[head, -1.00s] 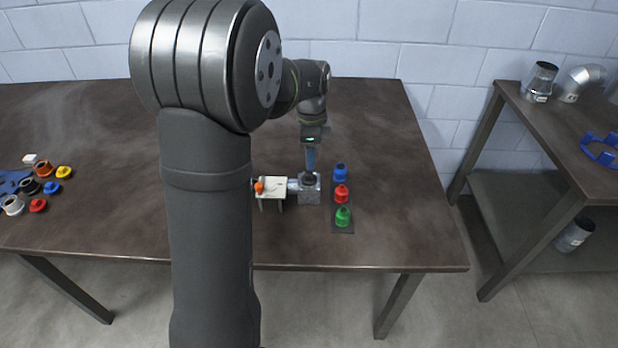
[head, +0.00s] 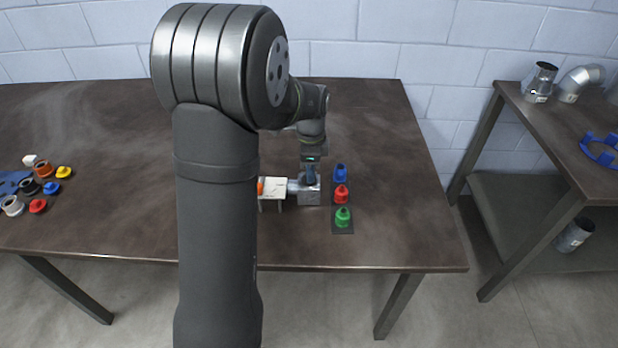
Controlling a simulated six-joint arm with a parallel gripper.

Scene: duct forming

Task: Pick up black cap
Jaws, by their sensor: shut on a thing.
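My gripper (head: 310,181) points down at the small metal block fixture (head: 308,195) near the table's front edge. Its fingers are shut at the top of the block, where the black cap sits. The fingers hide most or all of the cap, so its outline is not clear. I cannot tell whether the cap is clear of the block.
A dark strip to the right holds a blue (head: 341,172), a red (head: 341,193) and a green piece (head: 343,216). A small white stand (head: 272,187) with an orange part adjoins the block. Several coloured rings and caps (head: 38,205) lie far left. The table's back is clear.

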